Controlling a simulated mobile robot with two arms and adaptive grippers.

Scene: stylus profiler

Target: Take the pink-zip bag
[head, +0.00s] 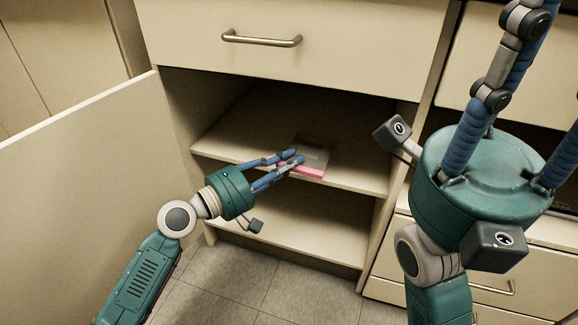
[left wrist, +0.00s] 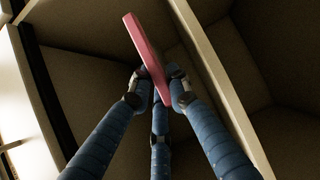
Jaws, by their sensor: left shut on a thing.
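The pink-zip bag (head: 312,158) is a flat, greyish bag with a pink edge, at the upper shelf of the open cabinet. My left gripper (head: 295,159) reaches in from the left and is shut on its near edge. In the left wrist view the bag's pink edge (left wrist: 148,60) stands between the fingers (left wrist: 160,88). I cannot tell whether the bag still touches the shelf. My right gripper is large in the foreground at the right of the head view, its fingers running up out of the frame, so its fingertips are hidden.
The cabinet's upper shelf (head: 232,136) is otherwise bare, and the lower shelf (head: 300,232) looks empty. The open door (head: 80,160) stands at the left. A closed drawer (head: 290,22) with a metal handle is above. Another handle (head: 490,287) shows at lower right.

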